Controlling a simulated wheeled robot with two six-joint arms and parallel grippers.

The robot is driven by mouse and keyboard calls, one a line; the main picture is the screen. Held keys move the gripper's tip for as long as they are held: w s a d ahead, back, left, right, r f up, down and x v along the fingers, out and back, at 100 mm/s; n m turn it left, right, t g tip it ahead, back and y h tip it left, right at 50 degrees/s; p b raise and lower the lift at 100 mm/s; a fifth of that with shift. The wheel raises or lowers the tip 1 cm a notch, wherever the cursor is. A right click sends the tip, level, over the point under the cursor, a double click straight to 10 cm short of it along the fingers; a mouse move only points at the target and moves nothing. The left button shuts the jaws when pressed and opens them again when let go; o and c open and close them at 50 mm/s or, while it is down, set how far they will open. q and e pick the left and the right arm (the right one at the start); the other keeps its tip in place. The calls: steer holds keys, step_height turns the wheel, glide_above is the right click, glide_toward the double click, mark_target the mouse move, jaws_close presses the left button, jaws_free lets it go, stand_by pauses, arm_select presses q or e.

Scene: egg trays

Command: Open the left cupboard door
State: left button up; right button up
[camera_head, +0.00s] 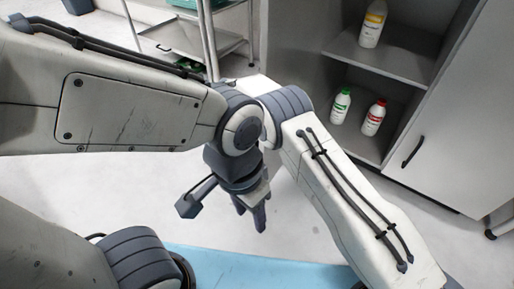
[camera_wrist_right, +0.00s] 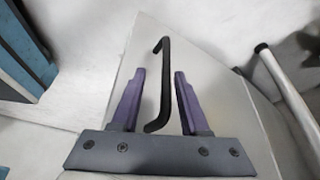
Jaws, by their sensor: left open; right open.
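The cupboard (camera_head: 365,60) stands at the upper right of the head view. Its left compartment is open, with no door across it. The right door (camera_head: 462,135) is closed and has a black handle (camera_head: 413,152). In the right wrist view, a pale door panel (camera_wrist_right: 215,88) with a black bar handle (camera_wrist_right: 166,88) fills the middle; it appears to be the left door swung outward. My right gripper (camera_wrist_right: 159,74) is open, one finger on each side of this handle; contact is unclear. My left gripper (camera_head: 252,207) is open and empty, pointing down over the floor, away from the cupboard.
Bottles with yellow (camera_head: 372,22), green (camera_head: 341,105) and red (camera_head: 374,117) markings stand on the shelves. A metal cart (camera_head: 190,35) is at the upper left. A blue surface (camera_head: 250,268) lies at the bottom. Pale floor between is clear.

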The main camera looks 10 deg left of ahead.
steer(key=p+v, duration=0.3)
steer(key=v, duration=0.5)
steer(key=shift+r, duration=0.15)
steer(key=shift+s+a, duration=0.1)
steer(key=shift+s, duration=0.05)
